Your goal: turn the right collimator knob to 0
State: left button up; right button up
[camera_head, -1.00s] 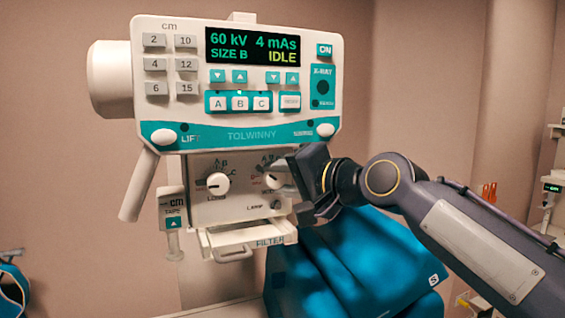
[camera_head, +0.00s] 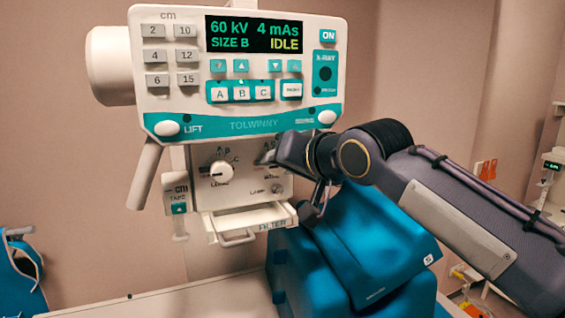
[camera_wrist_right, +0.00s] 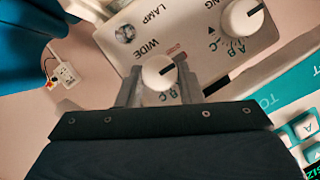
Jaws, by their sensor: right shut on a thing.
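The right collimator knob (camera_wrist_right: 158,72) is round and white with a dark pointer line. In the right wrist view its line points up and to the right, toward a small reddish mark. The letters A, B, C show below it and WIDE above it; I cannot read a 0. My right gripper (camera_wrist_right: 158,84) has one finger on each side of the knob and is shut on it. In the head view the right gripper (camera_head: 268,157) is at the collimator panel (camera_head: 237,192) and mostly hides this knob. My left gripper is not in view.
The left knob (camera_head: 221,172) is beside the gripped one. The control box (camera_head: 240,125) is just above, reading IDLE. A filter tray (camera_head: 245,217) juts out below. A blue padded thing (camera_head: 370,250) lies under my right arm.

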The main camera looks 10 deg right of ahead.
jog(key=shift+f, duration=0.1)
dwell(0.3)
jog(key=o, duration=1)
jog(key=b+v, duration=0.2)
jog(key=v, duration=0.5)
jog(key=shift+s+d, duration=0.1)
jog(key=shift+s, duration=0.25)
jog(key=s+d+f+g, duration=0.2)
jog(key=s+f, duration=0.5)
jog(key=f, duration=0.6)
jog(key=s+d+f+g+h+b, duration=0.1)
jog(key=s+f, duration=0.6)
jog(key=f, duration=0.7)
jog(key=s+d+f+g+b, duration=0.1)
jog(key=s+d+f+g, duration=0.3)
jog(key=f, duration=1)
jog(key=shift+s+h, duration=0.4)
jog(key=shift+s, duration=1.5)
